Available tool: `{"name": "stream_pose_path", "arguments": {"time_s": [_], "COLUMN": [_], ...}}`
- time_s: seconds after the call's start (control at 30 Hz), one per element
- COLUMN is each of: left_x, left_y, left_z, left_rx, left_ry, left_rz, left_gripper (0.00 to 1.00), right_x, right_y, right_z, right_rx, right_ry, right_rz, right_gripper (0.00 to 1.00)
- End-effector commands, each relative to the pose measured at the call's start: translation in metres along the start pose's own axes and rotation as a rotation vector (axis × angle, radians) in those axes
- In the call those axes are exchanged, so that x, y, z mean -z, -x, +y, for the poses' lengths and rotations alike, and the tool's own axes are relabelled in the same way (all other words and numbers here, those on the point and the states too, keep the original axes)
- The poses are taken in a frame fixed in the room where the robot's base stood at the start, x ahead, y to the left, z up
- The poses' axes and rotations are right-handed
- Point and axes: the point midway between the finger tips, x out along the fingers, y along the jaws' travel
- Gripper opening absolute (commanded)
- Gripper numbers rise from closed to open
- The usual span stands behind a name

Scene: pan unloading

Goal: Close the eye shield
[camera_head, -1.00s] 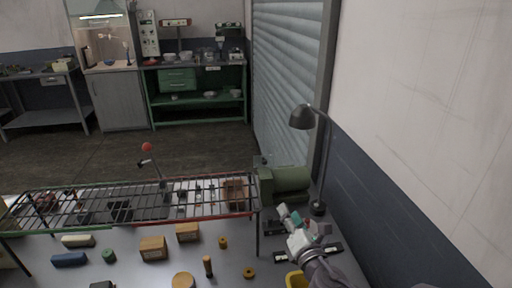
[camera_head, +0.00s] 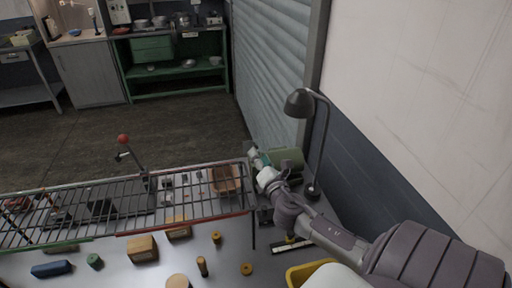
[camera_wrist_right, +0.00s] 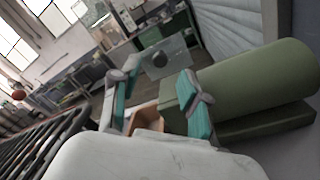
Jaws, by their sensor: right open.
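A green cylindrical machine (camera_head: 289,157) stands at the back right of the table, beside the wire rack. Its green body (camera_wrist_right: 255,82) fills the right of the wrist view. A clear flat panel with a dark round spot, which looks like the eye shield (camera_wrist_right: 178,55), shows in the wrist view beyond my fingertips. I cannot tell its hinge or exact angle. My right gripper (camera_head: 259,161) is at the left end of the machine and partly covers it. In the wrist view its teal-padded fingers (camera_wrist_right: 156,78) are apart, with nothing visibly held. My left gripper is out of view.
A black wire rack (camera_head: 130,207) stands left of my right arm, with a brown tray (camera_head: 226,180) near its right end. A black desk lamp (camera_head: 300,103) stands close right of the gripper. A yellow bin (camera_head: 303,272) is at the front. A shutter and wall bound the right.

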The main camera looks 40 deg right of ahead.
Motion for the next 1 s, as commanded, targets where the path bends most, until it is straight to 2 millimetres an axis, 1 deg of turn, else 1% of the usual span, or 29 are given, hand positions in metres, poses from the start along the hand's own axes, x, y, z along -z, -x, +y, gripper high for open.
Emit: {"name": "stream_pose_path", "arguments": {"time_s": [0.03, 0.1, 0.23, 0.4, 0.6, 0.63, 0.67, 0.8, 0.9, 1.0], "left_x": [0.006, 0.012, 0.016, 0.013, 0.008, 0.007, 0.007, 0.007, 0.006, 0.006], "left_y": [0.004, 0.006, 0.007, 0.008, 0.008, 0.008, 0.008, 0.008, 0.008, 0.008], "left_z": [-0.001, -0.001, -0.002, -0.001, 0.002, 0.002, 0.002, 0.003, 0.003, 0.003], "left_rx": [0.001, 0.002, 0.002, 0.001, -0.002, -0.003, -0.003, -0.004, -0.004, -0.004], "left_ry": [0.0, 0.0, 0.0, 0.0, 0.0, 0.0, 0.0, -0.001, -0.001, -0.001], "left_rz": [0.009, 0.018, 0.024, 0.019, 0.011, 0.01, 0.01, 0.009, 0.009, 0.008], "left_gripper": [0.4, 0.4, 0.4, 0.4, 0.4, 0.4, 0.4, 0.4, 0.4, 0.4], "right_x": [-0.002, -0.001, 0.0, 0.001, 0.001, 0.001, 0.001, 0.001, 0.001, 0.001], "right_y": [-0.01, -0.02, -0.033, -0.039, -0.039, -0.039, -0.039, -0.039, -0.039, -0.039], "right_z": [0.002, 0.002, 0.001, 0.0, 0.0, 0.0, 0.0, 0.0, 0.0, 0.0], "right_rx": [0.0, 0.0, 0.0, 0.0, 0.0, 0.0, 0.0, 0.0, 0.0, 0.0], "right_ry": [0.0, 0.0, 0.0, 0.0, 0.0, 0.0, 0.0, 0.0, 0.0, 0.0], "right_rz": [-0.001, -0.001, 0.0, 0.002, 0.002, 0.002, 0.002, 0.002, 0.002, 0.001], "right_gripper": [0.45, 0.45, 0.45, 0.45, 0.45, 0.43, 0.38, 0.15, 0.0, 0.0]}}
